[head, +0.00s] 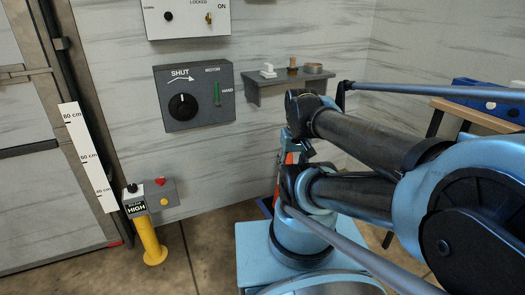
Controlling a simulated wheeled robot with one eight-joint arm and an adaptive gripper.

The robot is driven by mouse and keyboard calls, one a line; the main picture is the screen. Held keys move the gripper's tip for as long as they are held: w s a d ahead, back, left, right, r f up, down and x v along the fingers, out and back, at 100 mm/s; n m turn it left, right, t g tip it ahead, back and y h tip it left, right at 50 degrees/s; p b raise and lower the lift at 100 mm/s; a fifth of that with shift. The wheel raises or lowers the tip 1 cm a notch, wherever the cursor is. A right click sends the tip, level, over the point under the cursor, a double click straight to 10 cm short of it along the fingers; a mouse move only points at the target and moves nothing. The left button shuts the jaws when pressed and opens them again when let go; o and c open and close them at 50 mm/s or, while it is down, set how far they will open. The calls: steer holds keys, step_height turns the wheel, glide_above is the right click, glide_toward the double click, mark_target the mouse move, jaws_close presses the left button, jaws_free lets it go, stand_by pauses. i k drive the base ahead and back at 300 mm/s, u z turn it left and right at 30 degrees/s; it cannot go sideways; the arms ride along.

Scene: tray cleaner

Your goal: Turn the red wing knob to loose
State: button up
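My arm's dark links fill the right half. I cannot make out any gripper fingers, and nothing of mine touches the post.
A grey wall panel (195,95) has a black dial marked SHUT and a green lever (218,93). A small shelf (289,81) holds several items. Floor near the post is clear.

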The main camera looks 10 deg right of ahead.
mark_target(160, 182)
steer(key=u, duration=1.35)
